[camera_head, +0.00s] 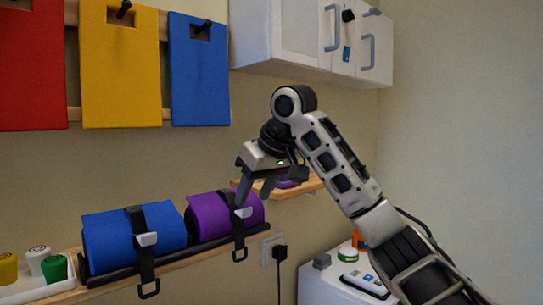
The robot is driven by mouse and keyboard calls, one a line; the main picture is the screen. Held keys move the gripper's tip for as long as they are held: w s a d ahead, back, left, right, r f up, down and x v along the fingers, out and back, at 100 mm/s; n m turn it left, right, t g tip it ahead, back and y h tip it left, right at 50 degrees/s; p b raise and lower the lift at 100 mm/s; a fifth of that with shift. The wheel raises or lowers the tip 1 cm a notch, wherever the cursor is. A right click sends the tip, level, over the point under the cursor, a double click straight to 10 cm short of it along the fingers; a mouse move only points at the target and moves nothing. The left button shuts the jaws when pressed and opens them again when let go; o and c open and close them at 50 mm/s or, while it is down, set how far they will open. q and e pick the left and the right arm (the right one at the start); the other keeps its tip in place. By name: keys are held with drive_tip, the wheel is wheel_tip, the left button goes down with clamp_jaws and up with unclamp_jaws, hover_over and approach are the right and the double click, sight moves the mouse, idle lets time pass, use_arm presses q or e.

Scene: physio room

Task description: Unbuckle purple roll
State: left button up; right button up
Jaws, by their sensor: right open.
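The purple roll (209,216) lies on a wall shelf at the centre left, with a black strap (238,232) around it near its right end. A pale buckle (243,212) sits on the strap's front, and a black loop hangs at the strap's lower end. My right gripper (256,195) points downward with its fingers apart, just above and in front of the purple roll near the buckle. I cannot tell whether a finger touches the buckle. My left gripper is not in view.
A blue roll (110,240) with its own strap lies left of the purple one. A white tray (70,284) with several small jars stands further left. A white cabinet (285,35) hangs above. A white unit (318,288) with small items stands lower right, beside a wall socket.

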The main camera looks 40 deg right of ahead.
drive_tip(key=v, duration=1.2)
drive_tip(key=shift+r, duration=0.25)
drive_tip(key=shift+s, duration=0.1)
